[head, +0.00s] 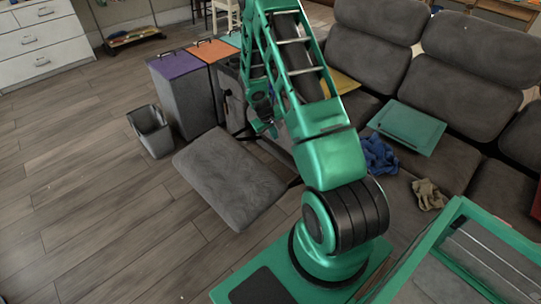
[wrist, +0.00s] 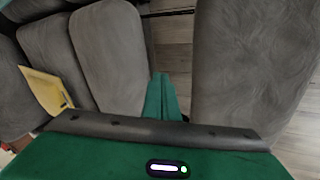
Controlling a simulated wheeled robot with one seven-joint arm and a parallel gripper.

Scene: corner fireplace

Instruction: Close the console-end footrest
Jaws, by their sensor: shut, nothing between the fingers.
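The grey padded footrest (head: 228,178) is swung out from the sofa, roughly flat above the wood floor, with a dark metal link at its sofa side. In the wrist view a large grey padded panel (wrist: 248,60), which looks like this footrest, fills the right side. My gripper (head: 268,130) is low between the footrest and the sofa seat, partly hidden by my arm. In the wrist view my green gripper (wrist: 160,82) is shut and empty, with the panel to its right and the seat cushions to its left. I cannot tell whether it touches the footrest.
Tall grey bins with purple (head: 179,64), orange (head: 210,51) and teal lids stand beyond the footrest. A small dark bin (head: 150,131) is left of it. A green tray (head: 407,128), blue cloth (head: 380,155) and tan glove (head: 428,194) lie on the sofa. Floor at left is clear.

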